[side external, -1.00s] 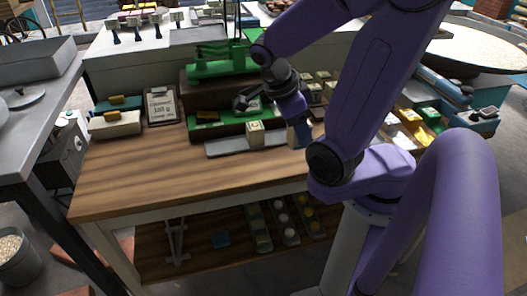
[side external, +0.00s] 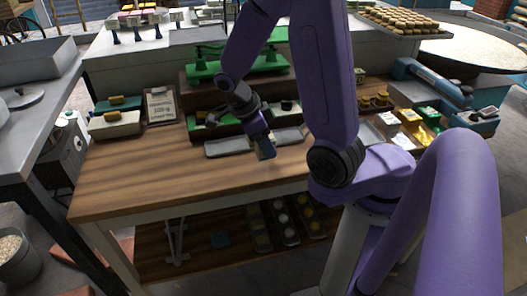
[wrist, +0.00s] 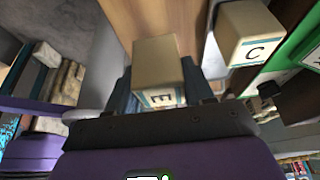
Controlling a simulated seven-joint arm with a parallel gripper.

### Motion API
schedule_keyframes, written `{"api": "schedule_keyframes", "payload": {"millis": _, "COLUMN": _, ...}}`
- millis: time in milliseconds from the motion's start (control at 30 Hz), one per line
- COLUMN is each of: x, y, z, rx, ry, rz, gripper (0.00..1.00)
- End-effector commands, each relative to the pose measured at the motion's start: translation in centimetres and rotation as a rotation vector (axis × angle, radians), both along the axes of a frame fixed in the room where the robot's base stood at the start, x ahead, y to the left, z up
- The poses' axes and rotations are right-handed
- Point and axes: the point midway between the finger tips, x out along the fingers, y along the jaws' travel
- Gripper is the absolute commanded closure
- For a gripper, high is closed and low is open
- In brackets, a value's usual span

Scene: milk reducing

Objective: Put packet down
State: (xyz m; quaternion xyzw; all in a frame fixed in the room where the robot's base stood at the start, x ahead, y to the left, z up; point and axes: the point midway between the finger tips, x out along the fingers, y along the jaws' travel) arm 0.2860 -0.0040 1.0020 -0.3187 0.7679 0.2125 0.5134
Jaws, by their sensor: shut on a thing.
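A beige packet (wrist: 157,66) marked with an E is held between the fingers of my gripper (wrist: 160,90) in the wrist view. In the side view my gripper (side external: 265,148) is low over the wooden table (side external: 160,175), near the right end of a grey tray (side external: 228,148). The held packet is mostly hidden there behind the fingers. I cannot tell whether its underside touches a surface. Another packet (wrist: 246,38) marked C stands to the right in the wrist view, apart from the held one.
A second grey tray (side external: 290,136) lies right of my gripper. A green scale (side external: 205,69) stands behind on a raised wooden block. A clipboard (side external: 160,104) and a cream butter dish (side external: 110,125) are at the left. The table's front left is clear.

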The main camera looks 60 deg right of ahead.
Motion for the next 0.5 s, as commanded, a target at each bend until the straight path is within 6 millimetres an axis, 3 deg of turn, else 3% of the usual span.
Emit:
{"api": "schedule_keyframes", "payload": {"millis": 300, "x": 0.3, "y": 0.0, "z": -3.2, "rx": 0.002, "ry": 0.003, "rz": 0.001, "gripper": 0.85}}
{"api": "schedule_keyframes", "payload": {"millis": 500, "x": 0.4, "y": 0.0, "z": -3.5, "rx": 0.002, "ry": -0.001, "rz": 0.001, "gripper": 0.85}}
